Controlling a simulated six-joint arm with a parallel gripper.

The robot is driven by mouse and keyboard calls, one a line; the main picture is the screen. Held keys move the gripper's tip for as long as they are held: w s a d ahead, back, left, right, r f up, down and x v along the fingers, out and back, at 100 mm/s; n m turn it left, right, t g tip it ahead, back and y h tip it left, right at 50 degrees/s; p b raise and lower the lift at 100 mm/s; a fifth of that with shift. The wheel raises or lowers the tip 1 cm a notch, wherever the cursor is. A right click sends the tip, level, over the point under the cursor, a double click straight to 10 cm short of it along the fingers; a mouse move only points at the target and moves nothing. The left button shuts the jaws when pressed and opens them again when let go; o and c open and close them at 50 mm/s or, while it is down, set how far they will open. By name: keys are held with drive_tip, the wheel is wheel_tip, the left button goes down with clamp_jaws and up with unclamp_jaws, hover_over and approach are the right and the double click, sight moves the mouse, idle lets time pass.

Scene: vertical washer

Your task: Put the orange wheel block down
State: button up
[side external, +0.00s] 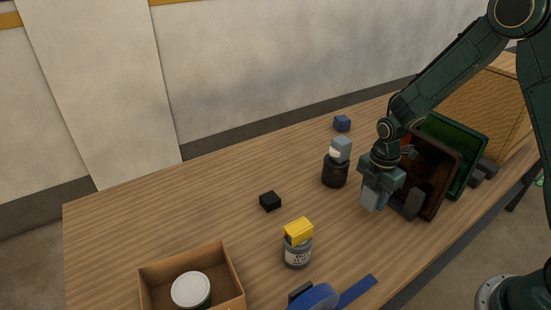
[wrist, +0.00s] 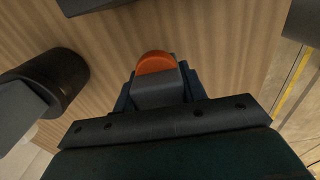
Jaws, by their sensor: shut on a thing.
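The orange wheel block (wrist: 156,63) shows in the wrist view as a rounded orange piece at the tip of my gripper (wrist: 157,82), which is shut on it. Part of the block is hidden by the near finger. In the side view my gripper (side external: 376,196) points down over the table, right of the black cylinder and in front of the dark brown tray. The orange block is hidden there, and I cannot tell whether it touches the table.
A black cylinder (side external: 335,173) carries a grey block (side external: 341,148). The brown tray (side external: 449,188) and green tray (side external: 467,145) stand tilted at right. A black block (side external: 270,201), yellow-topped jar (side external: 297,254) and cardboard box (side external: 232,270) are further left. The table's left part is clear.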

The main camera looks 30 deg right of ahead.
sight(371, 206)
drive_tip(key=shift+f, duration=0.2)
drive_tip(key=shift+f, duration=1.75)
drive_tip(key=shift+f, duration=0.1)
drive_tip(key=o, duration=1)
wheel_tip(371, 206, up, 10)
drive_tip(key=shift+r, duration=1.1)
drive_tip(key=shift+r, duration=0.1)
